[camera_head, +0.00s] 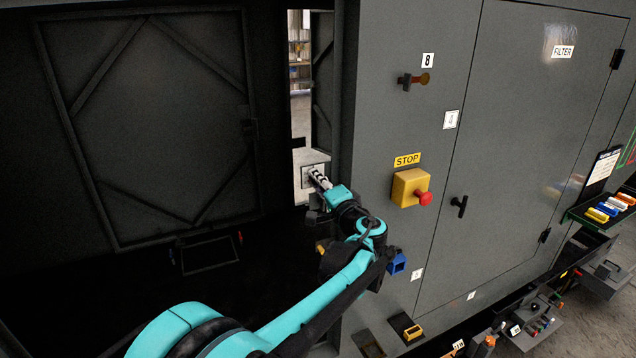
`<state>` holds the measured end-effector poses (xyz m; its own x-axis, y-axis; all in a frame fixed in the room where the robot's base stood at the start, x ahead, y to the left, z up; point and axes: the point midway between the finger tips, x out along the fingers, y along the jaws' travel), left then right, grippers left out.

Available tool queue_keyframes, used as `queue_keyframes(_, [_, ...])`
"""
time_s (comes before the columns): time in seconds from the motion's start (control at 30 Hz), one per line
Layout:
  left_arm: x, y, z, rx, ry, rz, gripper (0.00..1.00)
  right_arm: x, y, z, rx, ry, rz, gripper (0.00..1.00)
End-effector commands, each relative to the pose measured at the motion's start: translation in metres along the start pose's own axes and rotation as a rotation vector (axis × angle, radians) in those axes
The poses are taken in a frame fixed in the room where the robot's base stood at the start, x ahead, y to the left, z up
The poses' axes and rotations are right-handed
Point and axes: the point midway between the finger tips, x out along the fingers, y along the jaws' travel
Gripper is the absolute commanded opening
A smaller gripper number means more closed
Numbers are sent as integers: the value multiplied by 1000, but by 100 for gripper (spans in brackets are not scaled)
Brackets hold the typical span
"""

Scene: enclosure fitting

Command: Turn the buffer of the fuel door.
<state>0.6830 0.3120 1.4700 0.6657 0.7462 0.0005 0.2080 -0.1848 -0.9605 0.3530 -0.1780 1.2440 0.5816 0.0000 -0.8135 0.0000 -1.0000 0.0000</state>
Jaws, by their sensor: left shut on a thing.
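My left gripper (318,178) is at the narrow opening between the dark left-hand panel and the grey front wall. Its arm reaches in from the lower left. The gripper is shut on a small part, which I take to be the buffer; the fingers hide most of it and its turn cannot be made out. A pale plate (308,191) shows right behind the fingers. I cannot tell for sure which panel is the fuel door. My right gripper is not in view.
Right of the gripper, the grey wall bears a yellow box with a red stop button (423,198), a latch marked 8 (414,80) and a filter door (515,130) with a black handle (459,206). A blue block (397,263) is close beside my arm. Coloured parts lie on a shelf (588,217) at right.

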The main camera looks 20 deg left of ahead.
Motion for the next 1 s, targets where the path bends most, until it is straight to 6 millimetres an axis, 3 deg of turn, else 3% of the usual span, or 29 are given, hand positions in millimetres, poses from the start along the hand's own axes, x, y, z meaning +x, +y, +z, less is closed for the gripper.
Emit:
queue_keyframes(0.1, [0,1,1,-1,-2,3,0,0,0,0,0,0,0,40])
queue_keyframes(0.13, [0,1,1,-1,-2,3,32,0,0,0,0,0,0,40])
queue_keyframes(0.2, [0,1,1,-1,-1,2,46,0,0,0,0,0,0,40])
queue_keyframes(0.57, [-5,0,0,1,0,1,46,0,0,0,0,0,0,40])
queue_keyframes(0.67, [-18,0,0,1,1,1,46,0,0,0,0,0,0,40])
queue_keyframes(1.0, [-90,1,-1,0,4,3,46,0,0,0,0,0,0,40])
